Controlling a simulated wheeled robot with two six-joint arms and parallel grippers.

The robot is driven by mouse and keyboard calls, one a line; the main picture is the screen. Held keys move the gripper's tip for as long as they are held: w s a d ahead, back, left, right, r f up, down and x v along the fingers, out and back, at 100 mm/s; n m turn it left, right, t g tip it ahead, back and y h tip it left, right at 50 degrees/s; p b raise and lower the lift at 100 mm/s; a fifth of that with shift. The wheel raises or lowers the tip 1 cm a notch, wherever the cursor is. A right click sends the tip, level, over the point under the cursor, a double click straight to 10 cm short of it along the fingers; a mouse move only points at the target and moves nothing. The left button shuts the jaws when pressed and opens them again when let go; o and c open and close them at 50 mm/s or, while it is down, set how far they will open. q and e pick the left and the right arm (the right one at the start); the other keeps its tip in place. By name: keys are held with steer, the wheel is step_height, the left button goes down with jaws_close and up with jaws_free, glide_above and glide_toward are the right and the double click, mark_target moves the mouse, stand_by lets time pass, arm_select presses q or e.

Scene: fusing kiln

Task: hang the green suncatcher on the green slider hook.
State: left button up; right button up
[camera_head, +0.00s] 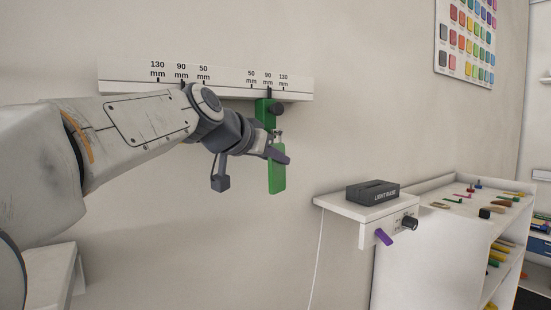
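The green suncatcher (277,179) is a flat, upright green panel with a small loop at its top, below the rail. My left gripper (281,154) is at the upper part of the panel, with one dark finger across its front. It looks shut on the suncatcher; the other finger is hidden. The green slider (263,107) hangs from the white rail near the right 90 mm mark, with a dark round knob on it. The loop is just below the knob; I cannot tell whether it touches the hook. My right gripper is not in view.
The white rail (300,87) with mm marks runs along the wall. At right, a small shelf (338,207) carries a dark light base (373,192). Beyond it stands a white shelf unit (420,262) with colored pieces. The wall below the suncatcher is clear.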

arm_select(q)
steer(key=o, duration=0.8)
steer(key=s+a+f+b, duration=0.1)
steer(key=s+a+b, duration=0.2)
steer(key=s+b, duration=0.2)
steer(key=shift+s+a, duration=0.4)
steer(key=shift+s, duration=0.35)
stand_by(0.9)
steer(key=shift+d+f, duration=0.1)
steer(key=s+d+b, duration=0.2)
steer(key=s+d, duration=0.3)
steer(key=s, duration=0.2)
steer(key=shift+s, duration=0.15)
stand_by(1.0)
